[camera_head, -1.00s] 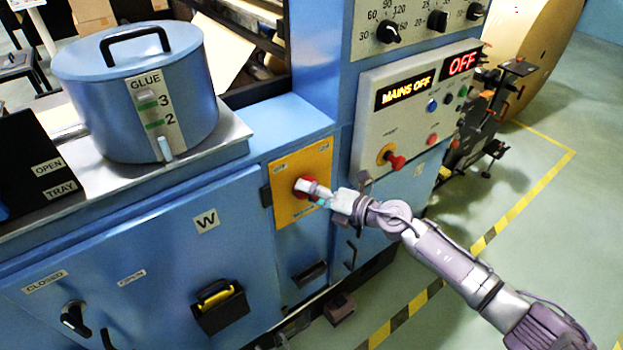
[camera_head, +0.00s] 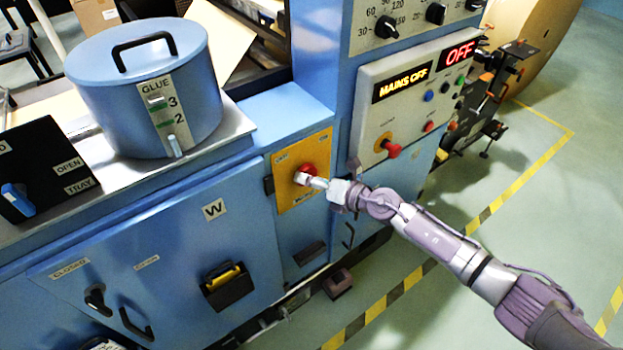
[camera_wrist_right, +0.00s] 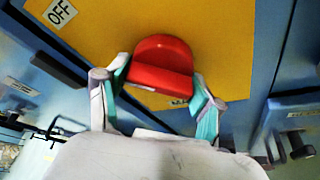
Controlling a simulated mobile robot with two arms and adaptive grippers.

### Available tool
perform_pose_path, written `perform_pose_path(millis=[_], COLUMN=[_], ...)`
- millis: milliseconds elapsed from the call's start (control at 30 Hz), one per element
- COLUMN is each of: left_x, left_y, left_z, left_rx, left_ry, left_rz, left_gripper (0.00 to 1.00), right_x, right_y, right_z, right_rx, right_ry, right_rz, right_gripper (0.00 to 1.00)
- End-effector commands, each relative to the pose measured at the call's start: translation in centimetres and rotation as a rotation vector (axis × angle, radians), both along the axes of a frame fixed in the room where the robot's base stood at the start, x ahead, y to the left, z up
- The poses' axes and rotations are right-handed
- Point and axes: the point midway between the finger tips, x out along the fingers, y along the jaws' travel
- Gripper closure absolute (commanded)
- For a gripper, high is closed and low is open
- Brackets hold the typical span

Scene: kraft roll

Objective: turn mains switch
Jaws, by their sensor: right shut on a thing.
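The mains switch is a red rotary knob (camera_head: 307,171) on a yellow plate (camera_head: 290,189) on the blue machine front. My right gripper (camera_head: 311,180) is at the knob, its arm reaching in from the lower right. In the right wrist view the red knob (camera_wrist_right: 160,66) sits between the two teal-padded fingers of my right gripper (camera_wrist_right: 161,88), which is shut on it. An OFF label (camera_wrist_right: 60,12) shows on the plate's upper left there. The display (camera_head: 401,83) above reads MAINS OFF. My left gripper is not in view.
A control panel (camera_head: 407,125) with a red mushroom button (camera_head: 393,150) is right of the plate. A blue glue pot (camera_head: 145,90) stands on the ledge at left. The floor at right is clear.

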Motion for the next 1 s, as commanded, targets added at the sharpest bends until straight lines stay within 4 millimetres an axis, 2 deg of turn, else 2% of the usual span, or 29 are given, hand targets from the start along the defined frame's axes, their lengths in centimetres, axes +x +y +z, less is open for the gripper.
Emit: perform_pose_path(millis=[67,100,233,667,767,1000], left_x=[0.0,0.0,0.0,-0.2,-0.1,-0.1], left_y=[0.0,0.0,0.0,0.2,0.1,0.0], left_z=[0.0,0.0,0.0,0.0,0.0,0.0], left_rx=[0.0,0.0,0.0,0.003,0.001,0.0], left_ry=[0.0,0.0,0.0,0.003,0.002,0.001], left_rz=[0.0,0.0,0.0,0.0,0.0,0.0], left_gripper=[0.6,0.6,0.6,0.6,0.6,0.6], right_x=[-0.1,-0.1,-0.1,-0.3,-1.1,-4.3], right_y=[-0.1,-0.1,0.0,-0.5,-1.6,-5.6], right_z=[-0.3,-0.3,-0.2,0.1,0.4,1.7], right_rx=[-0.006,-0.006,-0.004,-0.001,-0.004,-0.005], right_ry=[0.001,0.001,0.001,0.0,-0.002,0.001], right_rz=[0.002,0.002,0.001,0.0,0.0,0.0], right_gripper=[0.68,0.32,0.1,0.08,0.08,0.08])
